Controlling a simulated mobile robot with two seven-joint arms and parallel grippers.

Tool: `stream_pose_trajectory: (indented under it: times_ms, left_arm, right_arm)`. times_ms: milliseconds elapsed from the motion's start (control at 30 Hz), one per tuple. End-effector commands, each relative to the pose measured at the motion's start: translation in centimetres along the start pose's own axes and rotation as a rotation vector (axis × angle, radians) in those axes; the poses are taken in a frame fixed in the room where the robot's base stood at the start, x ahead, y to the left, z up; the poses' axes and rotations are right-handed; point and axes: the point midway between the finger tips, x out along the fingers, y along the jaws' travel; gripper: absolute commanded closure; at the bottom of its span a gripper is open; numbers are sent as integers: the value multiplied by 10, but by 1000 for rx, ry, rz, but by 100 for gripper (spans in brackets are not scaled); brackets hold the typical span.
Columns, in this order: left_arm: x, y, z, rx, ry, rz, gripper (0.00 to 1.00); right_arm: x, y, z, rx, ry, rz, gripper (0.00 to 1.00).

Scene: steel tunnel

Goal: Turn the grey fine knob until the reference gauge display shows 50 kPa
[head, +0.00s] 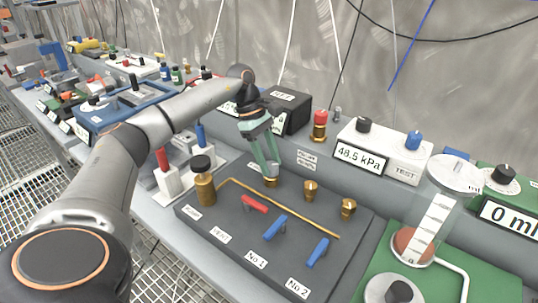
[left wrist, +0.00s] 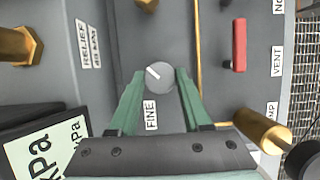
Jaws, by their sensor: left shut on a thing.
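The grey fine knob (left wrist: 160,77) has a white line on its top and stands beside its FINE label in the left wrist view. My left gripper (left wrist: 161,82) comes down over it with its green fingers on opposite sides, closed on it. In the head view the gripper (head: 270,164) hides most of the knob (head: 272,170). A display (left wrist: 45,150) at the lower left of the wrist view shows only "kPa"; its digits are cut off. In the head view a display (head: 361,157) on the white TEST box reads 48.5 kPa. My right gripper is out of view.
The dark panel (head: 192,212) carries a red vent lever (head: 254,204), blue levers (head: 275,228), brass fittings (head: 310,190) and a black-capped brass pump (head: 204,182). A black box (head: 293,113) stands behind my gripper.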

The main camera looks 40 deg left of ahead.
Motion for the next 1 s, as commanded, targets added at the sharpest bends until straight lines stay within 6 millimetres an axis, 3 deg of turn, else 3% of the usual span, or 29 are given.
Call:
stream_pose_trajectory:
  times_ms: [200, 733, 767, 1000]
  left_arm:
    - [-1, 1, 1, 66, 0, -26, 100]
    - [0, 1, 0, 87, 1, -34, 100]
    - [0, 1, 0, 87, 2, -34, 50]
    - [0, 1, 0, 87, 1, -34, 23]
  right_arm:
    - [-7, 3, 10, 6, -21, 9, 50]
    - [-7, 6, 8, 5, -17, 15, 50]
    - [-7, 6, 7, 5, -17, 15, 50]
    - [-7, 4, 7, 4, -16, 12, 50]
